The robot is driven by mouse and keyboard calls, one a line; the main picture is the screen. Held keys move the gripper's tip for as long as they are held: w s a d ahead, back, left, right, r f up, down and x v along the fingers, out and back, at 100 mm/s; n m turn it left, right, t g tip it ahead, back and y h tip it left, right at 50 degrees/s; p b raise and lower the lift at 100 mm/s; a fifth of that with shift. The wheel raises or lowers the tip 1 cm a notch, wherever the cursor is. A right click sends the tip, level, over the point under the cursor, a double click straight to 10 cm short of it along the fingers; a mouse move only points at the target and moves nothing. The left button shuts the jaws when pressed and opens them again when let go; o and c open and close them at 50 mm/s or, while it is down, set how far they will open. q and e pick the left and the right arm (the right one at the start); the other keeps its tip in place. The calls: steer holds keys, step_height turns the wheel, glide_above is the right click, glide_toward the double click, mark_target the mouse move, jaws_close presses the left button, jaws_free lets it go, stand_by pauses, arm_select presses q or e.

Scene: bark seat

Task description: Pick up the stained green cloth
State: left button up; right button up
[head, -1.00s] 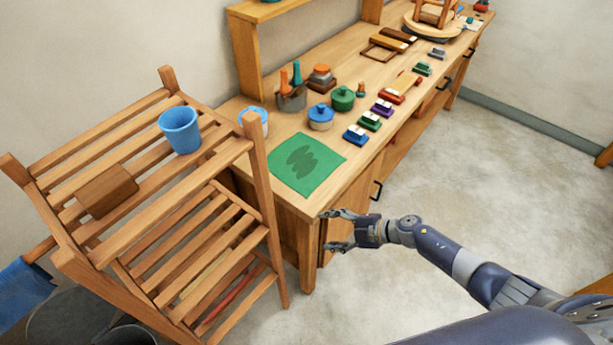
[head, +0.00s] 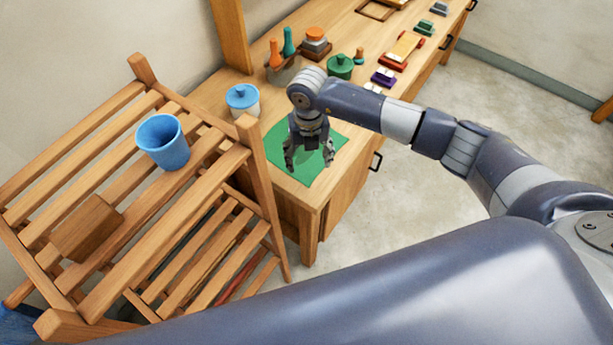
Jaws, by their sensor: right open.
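The green cloth (head: 334,145) lies flat on the near end of the wooden workbench. Its dark stain is mostly hidden behind my right gripper. My right gripper (head: 309,166) is open and points down over the cloth, its two fingers spread apart. Nothing shows between the fingers. I cannot tell whether the fingertips touch the cloth. My left gripper is not in view.
A slatted wooden rack (head: 262,185) stands left of the bench, with a blue cup (head: 163,142) and a brown block (head: 87,228) on it. A blue-lidded pot (head: 242,99) and a green pot (head: 340,67) stand behind the cloth. The floor to the right is clear.

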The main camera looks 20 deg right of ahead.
mark_target(309, 184)
step_height(309, 184, down, 8)
steer(key=b, duration=0.5)
steer(key=shift+w+f+b, duration=0.1)
steer(key=shift+f+b, duration=0.05)
steer(key=shift+b, duration=0.15)
steer(key=shift+f+b, duration=0.35)
steer(key=shift+f, duration=0.35)
steer(key=shift+f+b, duration=0.35)
steer(key=shift+b, duration=0.2)
steer(key=shift+r, duration=0.1)
steer(key=shift+c, duration=1.2)
steer(key=shift+s, duration=0.2)
steer(key=c, duration=0.7)
steer(key=shift+s, duration=0.1)
jaws_close()
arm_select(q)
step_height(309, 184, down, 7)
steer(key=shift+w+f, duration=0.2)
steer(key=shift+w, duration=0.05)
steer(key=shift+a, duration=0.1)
